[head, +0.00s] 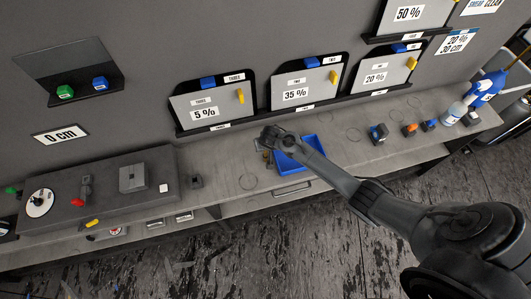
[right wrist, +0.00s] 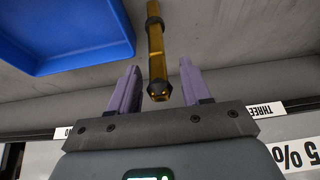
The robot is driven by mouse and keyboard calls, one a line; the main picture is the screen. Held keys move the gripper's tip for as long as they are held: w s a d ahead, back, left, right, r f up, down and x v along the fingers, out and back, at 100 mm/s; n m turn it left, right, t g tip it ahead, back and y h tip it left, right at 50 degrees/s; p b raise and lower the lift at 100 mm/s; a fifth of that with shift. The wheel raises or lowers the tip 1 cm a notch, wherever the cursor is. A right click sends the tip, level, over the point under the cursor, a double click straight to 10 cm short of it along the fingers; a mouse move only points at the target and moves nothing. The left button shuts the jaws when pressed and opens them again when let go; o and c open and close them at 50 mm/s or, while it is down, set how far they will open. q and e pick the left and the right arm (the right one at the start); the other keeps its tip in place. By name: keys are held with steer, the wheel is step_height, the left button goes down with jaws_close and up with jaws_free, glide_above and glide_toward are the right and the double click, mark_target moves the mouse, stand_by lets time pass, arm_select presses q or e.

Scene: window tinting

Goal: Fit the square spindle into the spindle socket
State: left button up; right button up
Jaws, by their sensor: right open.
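An amber-gold rod with dark collars (right wrist: 156,50), perhaps the square spindle, shows in the right wrist view. Its near end lies between the two purple fingers of my right gripper (right wrist: 159,68). The fingers are apart, with a gap visible on each side of the rod. In the head view my right gripper (head: 268,138) is above the bench, beside the blue tray, and the arm hides part of the tray. I cannot identify the spindle socket for certain. My left gripper is not in view.
A blue tray (right wrist: 80,40) lies close beside the rod. Tint panels (head: 213,115) stand in racks along the wall behind. A raised grey platform (head: 105,180) with fixtures is at the left. Small tools and a blue bottle (head: 487,88) stand at the right.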

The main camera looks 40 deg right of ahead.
jaws_close()
stand_by(0.4)
